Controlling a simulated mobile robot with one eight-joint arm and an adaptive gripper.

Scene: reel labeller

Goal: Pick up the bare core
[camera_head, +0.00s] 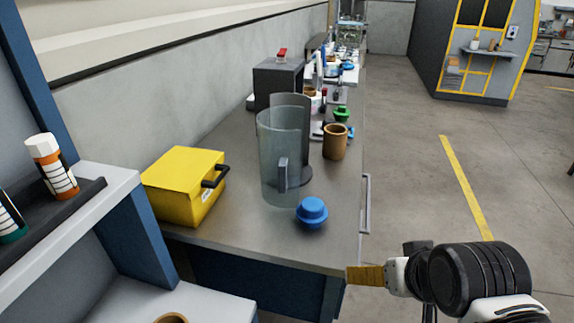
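A brown, open-topped cylinder (335,144) that looks like a bare core stands upright on the grey bench, near its right edge. The rim of another brown round thing (172,318) shows at the bottom edge, on the white shelf; most of it is cut off. I cannot tell for sure which is the bare core. My gripper (366,275) is at the lower right, beside the bench's front corner and apart from both brown things. A tan ribbed piece shows at its tip; whether this is a finger or something held is unclear.
On the bench (240,238) stand a yellow case (184,186), a clear jug (279,165), a blue knob-like piece (312,212) and a dark box (277,84). Several small items crowd the far end. A shelf with bottles (52,167) is at left. The floor at right is clear.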

